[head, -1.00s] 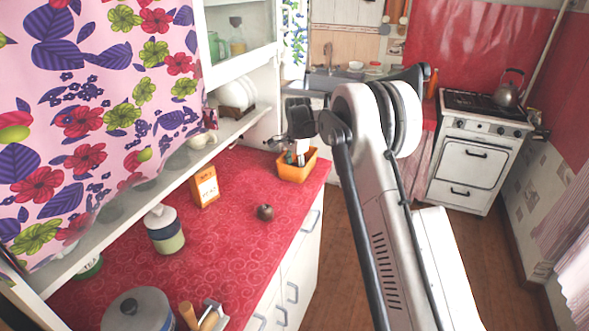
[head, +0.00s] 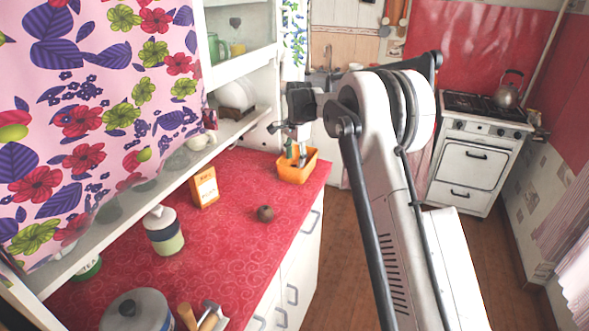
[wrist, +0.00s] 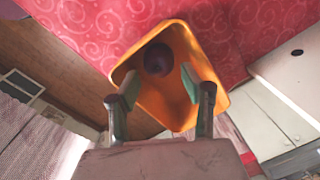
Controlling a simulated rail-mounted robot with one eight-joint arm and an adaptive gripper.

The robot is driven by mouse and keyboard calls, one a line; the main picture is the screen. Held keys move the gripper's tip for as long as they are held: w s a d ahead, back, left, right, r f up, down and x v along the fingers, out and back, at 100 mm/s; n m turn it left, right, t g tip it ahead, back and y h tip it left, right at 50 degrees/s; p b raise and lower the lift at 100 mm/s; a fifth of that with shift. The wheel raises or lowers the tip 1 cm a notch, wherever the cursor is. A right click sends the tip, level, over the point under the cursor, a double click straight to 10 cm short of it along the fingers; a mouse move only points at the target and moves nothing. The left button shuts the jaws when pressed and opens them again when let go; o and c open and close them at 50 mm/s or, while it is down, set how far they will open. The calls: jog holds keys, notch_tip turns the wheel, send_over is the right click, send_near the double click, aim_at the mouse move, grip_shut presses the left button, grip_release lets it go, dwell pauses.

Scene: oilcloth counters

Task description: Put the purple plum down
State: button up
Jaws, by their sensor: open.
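The purple plum (wrist: 158,58) lies inside the orange tray (wrist: 176,28), seen from above in the wrist view. It is dark and round, near one inner side. My gripper (wrist: 160,73) is open, its two fingers spread on either side of the plum's line and apart from it, pointing into the tray. In the head view the same orange tray (head: 298,172) stands at the far right end of the red counter, with my gripper (head: 295,155) over it. The plum is hidden there by the tray's walls and my gripper.
A round brown object (head: 265,213) sits on the red counter (head: 235,235) in front of the tray. An orange-and-white carton (head: 204,187), a lidded jar (head: 164,230) and a grey-lidded pot (head: 138,312) stand further left. The counter edge runs along the right.

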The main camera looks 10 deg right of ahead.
jog(key=s+r+n+t, duration=0.1)
jog(key=s+r, duration=0.4)
jog(key=r, duration=0.3)
jog(key=s+r+n+t, duration=0.1)
jog(key=s+r+n, duration=0.1)
jog(key=s+r, duration=0.5)
jog(key=s+r+n+t, duration=0.1)
jog(key=s+r+n, duration=0.35)
jog(key=s, duration=0.85)
jog(key=s+f+n+t, duration=0.1)
jog(key=s+f+n, duration=0.1)
jog(key=s, duration=1.1)
jog(key=s+d+f+n+t, duration=0.1)
jog(key=s+f, duration=0.4)
jog(key=s, duration=0.8)
jog(key=shift+s+f+n+t, duration=0.2)
jog(key=shift+s+n+t, duration=0.15)
jog(key=shift+n+t, duration=0.6)
notch_tip(320, 180, down, 4)
jog(key=b, duration=0.4)
